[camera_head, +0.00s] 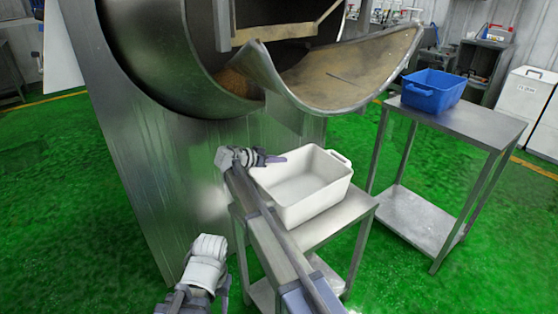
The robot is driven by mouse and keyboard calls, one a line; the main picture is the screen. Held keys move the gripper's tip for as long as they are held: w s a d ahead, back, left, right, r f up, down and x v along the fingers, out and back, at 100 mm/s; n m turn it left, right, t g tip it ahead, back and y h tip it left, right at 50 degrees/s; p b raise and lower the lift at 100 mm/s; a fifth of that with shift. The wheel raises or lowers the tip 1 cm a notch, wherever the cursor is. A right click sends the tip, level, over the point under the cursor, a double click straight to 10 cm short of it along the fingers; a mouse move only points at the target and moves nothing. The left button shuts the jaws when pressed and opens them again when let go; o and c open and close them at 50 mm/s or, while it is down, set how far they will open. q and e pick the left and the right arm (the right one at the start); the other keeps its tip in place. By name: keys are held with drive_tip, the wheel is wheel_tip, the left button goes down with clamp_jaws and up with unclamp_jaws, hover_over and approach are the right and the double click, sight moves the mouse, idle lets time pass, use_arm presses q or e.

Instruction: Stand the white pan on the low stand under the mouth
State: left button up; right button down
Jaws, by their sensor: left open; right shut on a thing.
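The white pan (318,208) is upright and empty, over the top of the low stand (352,213). I cannot tell whether its base rests fully on the stand. The mouth (345,75) of the drum, a curved metal lip, is above and behind the pan. My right gripper (268,159) is shut on the pan's left rim, its arm crossing in front of the pan and hiding part of its near left side. My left gripper (222,285) is open and empty, low at the left of the stand, apart from the pan.
A taller metal table (478,122) with a blue bin (433,90) stands to the right of the stand. The large drum (165,50) and its steel housing (160,160) stand close on the left. Green floor is clear at the lower right.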

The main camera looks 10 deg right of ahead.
drive_tip(key=c, duration=0.9)
unclamp_jaws()
drive_tip(key=shift+r, duration=0.15)
drive_tip(key=shift+r+p, duration=2.4)
drive_tip(key=shift+p, duration=0.15)
drive_tip(key=shift+s, duration=0.1)
drive_tip(key=shift+s+d, duration=1.95)
drive_tip(key=shift+s, duration=2.65)
drive_tip(key=shift+s+d, duration=1.9)
drive_tip(key=shift+s, duration=2.65)
drive_tip(key=shift+s+d, duration=1.95)
drive_tip(key=shift+s, duration=2.65)
